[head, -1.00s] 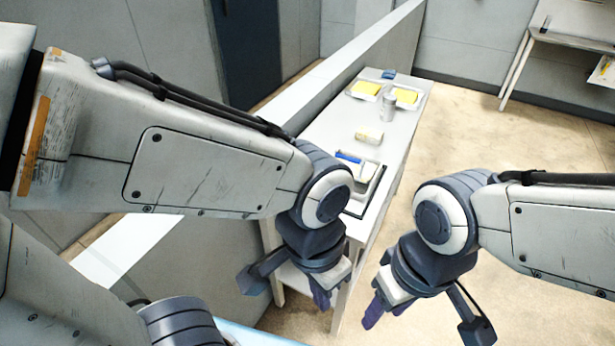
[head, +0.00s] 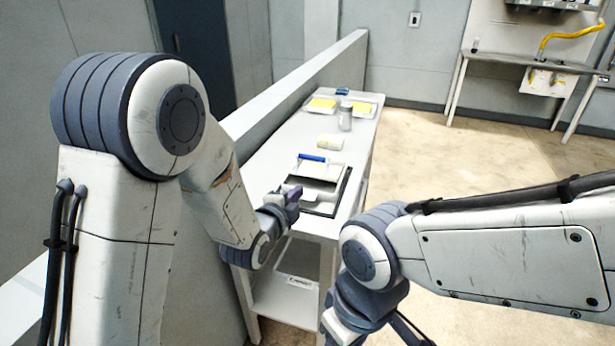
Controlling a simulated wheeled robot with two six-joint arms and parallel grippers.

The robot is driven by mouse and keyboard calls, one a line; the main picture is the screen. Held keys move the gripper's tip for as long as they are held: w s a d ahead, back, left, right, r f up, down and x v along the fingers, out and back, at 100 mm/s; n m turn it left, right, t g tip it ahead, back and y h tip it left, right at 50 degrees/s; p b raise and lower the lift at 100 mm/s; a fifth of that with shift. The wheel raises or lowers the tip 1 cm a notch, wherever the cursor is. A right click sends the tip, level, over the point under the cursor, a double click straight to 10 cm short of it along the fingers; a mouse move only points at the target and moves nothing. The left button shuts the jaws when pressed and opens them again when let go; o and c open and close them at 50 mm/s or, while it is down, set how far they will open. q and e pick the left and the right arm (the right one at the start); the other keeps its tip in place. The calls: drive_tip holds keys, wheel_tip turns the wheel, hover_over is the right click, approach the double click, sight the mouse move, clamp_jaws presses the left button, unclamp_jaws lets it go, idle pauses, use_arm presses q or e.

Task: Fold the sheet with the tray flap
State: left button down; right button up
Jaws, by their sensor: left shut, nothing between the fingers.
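A low dark-rimmed tray (head: 343,193) lies on the near part of the white table in the head view. Pale grey surfaces lie inside it; I cannot tell the sheet from the flap at this size. A pale piece with a blue bar (head: 312,158) stands at its far end.
A cream block (head: 330,143), a grey canister (head: 346,118) and two trays with yellow contents (head: 322,104) stand farther back on the table. A low wall (head: 300,92) runs along its left. Open floor (head: 450,150) lies to its right.

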use_arm(q)
drive_tip(key=w+a+m+t, duration=0.1)
drive_tip(key=a+t, duration=0.1)
drive_tip(key=p, duration=0.3)
approach(311, 159)
drive_tip(key=shift+m, duration=0.4)
drive_tip(key=x, duration=0.5)
drive_tip(key=shift+w+d, duration=0.1)
drive_tip(key=shift+w, duration=0.15)
drive_tip(key=shift+w+d+f, duration=0.15)
drive_tip(key=shift+w+d, duration=0.05)
drive_tip(key=shift+w, duration=0.4)
use_arm(e)
drive_tip(key=shift+r, duration=1.3)
use_arm(q)
drive_tip(key=shift+p, duration=0.3)
use_arm(e)
drive_tip(key=shift+r, duration=0.1)
